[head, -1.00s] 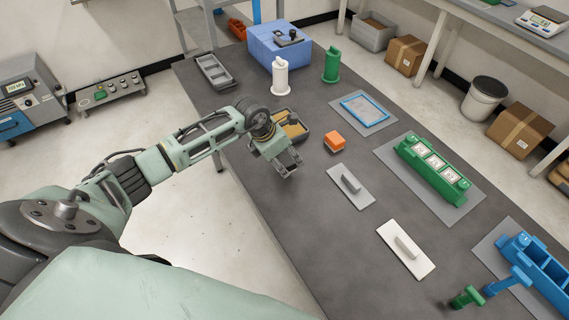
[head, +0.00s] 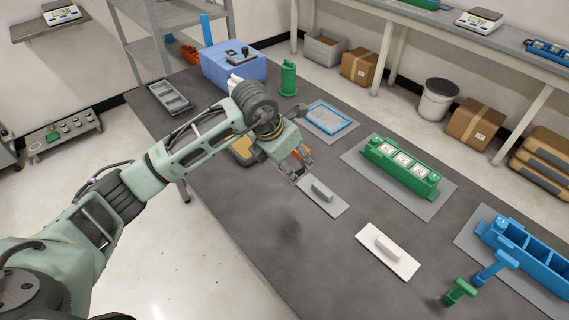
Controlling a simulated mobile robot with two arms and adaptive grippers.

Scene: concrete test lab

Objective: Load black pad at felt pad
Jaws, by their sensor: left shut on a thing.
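My left gripper (head: 299,171) is over the dark table, just beyond the grey plate with a raised grip (head: 324,198). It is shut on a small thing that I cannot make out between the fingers. I cannot tell the black pad or the felt pad apart by sight. A grey mat with a blue frame (head: 330,120) lies farther back, right of the gripper. A tray with a yellowish inside (head: 240,152) is partly hidden behind my left arm. An orange block shows only in part behind the gripper. My right gripper is not in view.
A white plate with a grip (head: 388,250), a green holder (head: 400,167) and a blue compartment holder (head: 525,253) stand to the right. A green cylinder (head: 288,78) and a blue box (head: 232,68) are at the back. The table's front left is clear.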

